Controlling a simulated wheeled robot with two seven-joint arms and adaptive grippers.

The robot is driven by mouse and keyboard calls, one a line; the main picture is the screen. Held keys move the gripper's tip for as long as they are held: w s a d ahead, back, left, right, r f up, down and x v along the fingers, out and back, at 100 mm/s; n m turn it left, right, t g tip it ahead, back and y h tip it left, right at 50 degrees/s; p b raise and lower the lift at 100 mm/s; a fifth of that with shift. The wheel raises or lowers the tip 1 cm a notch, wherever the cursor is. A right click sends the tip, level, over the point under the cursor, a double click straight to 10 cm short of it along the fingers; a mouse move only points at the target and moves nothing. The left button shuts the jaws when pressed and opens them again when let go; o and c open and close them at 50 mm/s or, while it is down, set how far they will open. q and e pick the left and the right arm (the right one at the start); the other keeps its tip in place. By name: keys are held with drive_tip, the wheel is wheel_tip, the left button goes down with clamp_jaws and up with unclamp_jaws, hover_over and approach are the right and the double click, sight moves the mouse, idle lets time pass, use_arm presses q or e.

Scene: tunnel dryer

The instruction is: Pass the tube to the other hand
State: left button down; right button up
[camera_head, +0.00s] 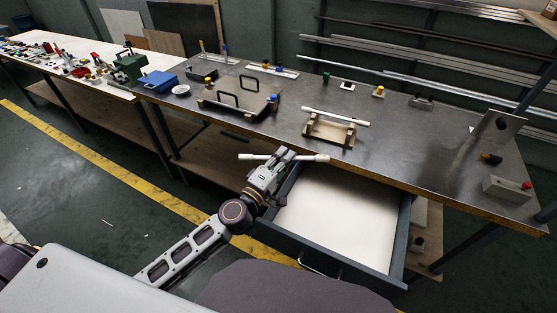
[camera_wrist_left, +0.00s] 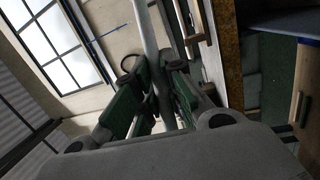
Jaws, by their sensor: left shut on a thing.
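My left gripper (camera_head: 284,156) is shut on a thin white tube (camera_head: 313,158) near the tube's middle. Both ends of the tube stick out past the fingers, and it lies about level in front of the bench's near edge, above the open drawer's back left corner. In the left wrist view the tube (camera_wrist_left: 149,38) runs up from between the green-padded fingers (camera_wrist_left: 157,98). A second white tube (camera_head: 335,116) rests on a wooden rack (camera_head: 328,132) on the bench. My right gripper is not in view.
An open drawer (camera_head: 399,237) with a bare pale floor juts out below the bench (camera_head: 400,141). A wire-handled tray (camera_head: 211,105), a blue box (camera_head: 160,82) and a metal plate (camera_head: 498,133) stand on the bench. The bench top right of the rack is mostly clear.

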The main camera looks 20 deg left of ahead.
use_arm(q)
drive_tip(key=d+r+m+g+h, duration=0.3)
drive_tip(key=d+r+h, duration=0.3)
drive_tip(key=d+r, duration=0.2)
drive_tip(key=shift+s+d+r+m+g, duration=0.35)
drive_tip(key=shift+d+m, duration=0.35)
drive_tip(key=shift+d, duration=0.35)
idle(0.4)
